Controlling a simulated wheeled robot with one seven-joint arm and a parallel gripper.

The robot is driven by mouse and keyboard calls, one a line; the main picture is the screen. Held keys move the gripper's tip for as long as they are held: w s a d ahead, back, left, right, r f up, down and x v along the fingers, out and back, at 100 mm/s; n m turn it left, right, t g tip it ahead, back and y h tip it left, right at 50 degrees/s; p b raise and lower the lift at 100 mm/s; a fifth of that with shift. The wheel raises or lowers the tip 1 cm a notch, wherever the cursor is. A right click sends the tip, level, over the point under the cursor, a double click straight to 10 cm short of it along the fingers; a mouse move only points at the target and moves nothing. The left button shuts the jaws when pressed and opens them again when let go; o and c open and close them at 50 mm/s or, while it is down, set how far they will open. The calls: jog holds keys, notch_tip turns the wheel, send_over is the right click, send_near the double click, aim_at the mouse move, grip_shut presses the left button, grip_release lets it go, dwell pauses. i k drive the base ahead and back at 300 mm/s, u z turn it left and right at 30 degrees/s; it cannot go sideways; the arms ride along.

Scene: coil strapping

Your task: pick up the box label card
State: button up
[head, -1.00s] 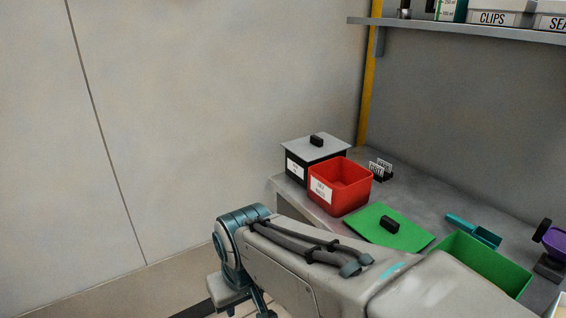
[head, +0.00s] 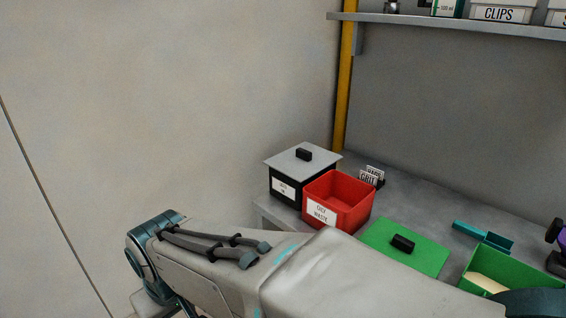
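Small white cards with black print (head: 371,176) stand in a little black holder on the bench, behind and right of the red box. One reads roughly "GRIT"; I cannot tell for sure which is the box label card. The red open box (head: 357,206) has a white label (head: 321,211) on its front, reading roughly "oily waste". The black box (head: 313,191) with a grey lid (head: 300,160) also has a white label (head: 284,188). My arm crosses the bottom of the head view; my gripper is out of view.
A green lid (head: 425,256) with a black knob lies on the grey bench (head: 420,195). Right of it are a green open box (head: 520,275) with something cream inside, a teal scoop (head: 485,237) and a purple item (head: 556,233). A shelf (head: 450,25) with labelled bins hangs above.

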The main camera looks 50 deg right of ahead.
aim_at(366, 176)
jog(key=i, duration=0.65)
jog(key=z, duration=3.55)
jog(key=i, duration=0.5)
